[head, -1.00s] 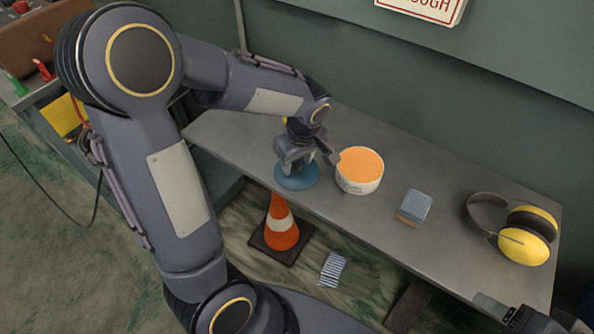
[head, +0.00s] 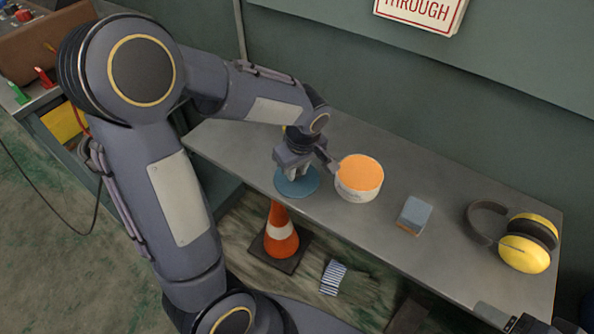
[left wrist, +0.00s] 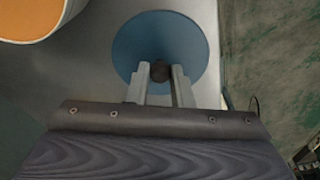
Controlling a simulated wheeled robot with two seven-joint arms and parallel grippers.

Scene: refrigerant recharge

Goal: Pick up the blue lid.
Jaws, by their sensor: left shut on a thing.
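The blue lid (head: 308,186) is a flat round disc at the front edge of the grey metal shelf, left of the white tub. In the left wrist view the lid (left wrist: 190,38) has a dark knob (left wrist: 160,71) at its middle. My left gripper (head: 294,174) is over the lid, and in the wrist view its fingers (left wrist: 160,76) are shut on the knob from both sides. I cannot tell whether the lid touches the shelf. Part of my right gripper (head: 525,322) shows at the lower right edge; its fingers cannot be made out.
A white tub with orange contents (head: 359,180) stands close to the right of the lid. A small blue-grey block (head: 414,215) and yellow earmuffs (head: 525,243) are further right on the shelf (head: 450,248). An orange cone (head: 280,235) and a striped cloth (head: 333,277) are below.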

